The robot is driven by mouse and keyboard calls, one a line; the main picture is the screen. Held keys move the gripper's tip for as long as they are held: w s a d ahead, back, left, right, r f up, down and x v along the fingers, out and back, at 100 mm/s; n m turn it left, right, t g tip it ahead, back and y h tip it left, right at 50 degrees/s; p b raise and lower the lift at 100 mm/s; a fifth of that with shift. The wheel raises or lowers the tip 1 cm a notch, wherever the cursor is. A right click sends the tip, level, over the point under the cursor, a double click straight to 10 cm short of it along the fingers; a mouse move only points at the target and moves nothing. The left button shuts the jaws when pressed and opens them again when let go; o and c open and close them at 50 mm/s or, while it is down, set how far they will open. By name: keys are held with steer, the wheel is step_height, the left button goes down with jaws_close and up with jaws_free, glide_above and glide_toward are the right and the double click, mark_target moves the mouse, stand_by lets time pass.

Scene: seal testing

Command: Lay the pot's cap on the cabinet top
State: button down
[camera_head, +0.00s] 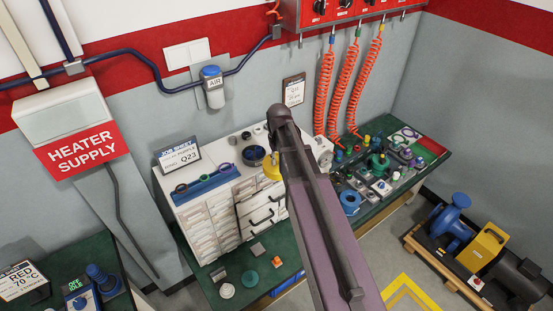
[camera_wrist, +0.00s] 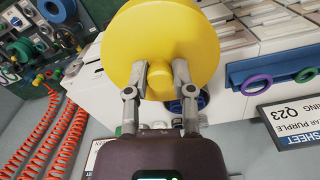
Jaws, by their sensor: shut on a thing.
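A round yellow cap (camera_wrist: 160,35) with a knob fills the top middle of the wrist view. My gripper (camera_wrist: 161,77) is shut on its knob. In the head view the cap (camera_head: 271,167) shows as a small yellow patch left of my arm, over the right part of the white cabinet top (camera_head: 218,156). Its far side is hidden by my arm. A dark round pot (camera_head: 253,155) stands on the cabinet top just left of the cap. In the wrist view the pot (camera_wrist: 203,99) is partly hidden behind a finger. I cannot tell the cap's height above the top.
A blue rack with rings (camera_head: 207,185) lies along the cabinet's front edge, and a job sheet sign (camera_head: 178,157) stands at its left. Red coiled hoses (camera_head: 325,90) hang behind at the right. The green bench (camera_head: 415,170) at the right holds several fittings.

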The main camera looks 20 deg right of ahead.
stand_by(0.4)
step_height(320, 180, down, 14)
steer(key=b, duration=1.4)
steer(key=shift+f, duration=0.2)
